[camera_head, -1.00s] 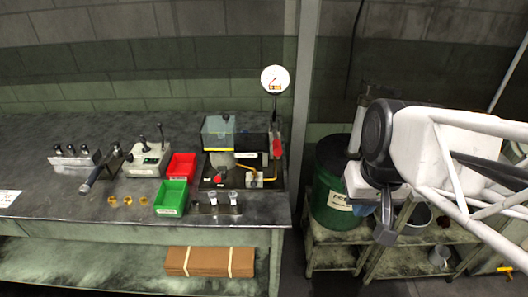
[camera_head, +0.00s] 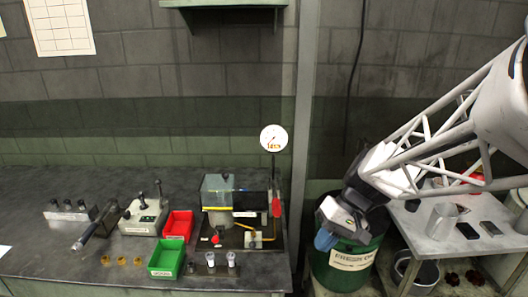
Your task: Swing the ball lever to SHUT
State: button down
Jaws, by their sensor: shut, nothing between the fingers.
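A bench machine (camera_head: 217,192) with a clear-sided box, a yellow pipe and a dark base stands at the right end of the bench. A red lever handle (camera_head: 276,207) stands upright at its right side, below the round gauge. A small red knob (camera_head: 215,239) shows at its front. I cannot tell for sure which is the ball lever, and no SHUT mark is readable. My gripper (camera_head: 325,240) points down in front of the green drum, right of the bench and apart from the machine. Its blue-grey fingertips are together and empty.
A gauge (camera_head: 273,138) rises on a stem behind the machine. Red (camera_head: 178,224) and green (camera_head: 166,259) bins and a lever box (camera_head: 144,217) stand left of it. The green drum (camera_head: 345,262) and a shelf (camera_head: 462,238) are on the right. A grey post separates the bench from the drum.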

jog(key=w+f+y, duration=0.4)
jog(key=w+f, duration=0.1)
jog(key=w, duration=0.3)
jog(key=w+f+y, duration=0.3)
jog(key=w+f, duration=0.2)
jog(key=w, duration=0.3)
jog(key=shift+a+y, duration=0.15)
jog(key=shift+y, duration=0.25)
jog(key=shift+a+f, duration=0.1)
jog(key=shift+a, duration=0.05)
send_near(253, 239)
jog(key=shift+s+a+f, duration=0.1)
jog(key=shift+s+a, duration=1.15)
jog(key=shift+a, duration=0.25)
jog(key=shift+s+a+f, duration=0.15)
jog(key=shift+s+a, duration=1.1)
jog(key=shift+a, duration=0.25)
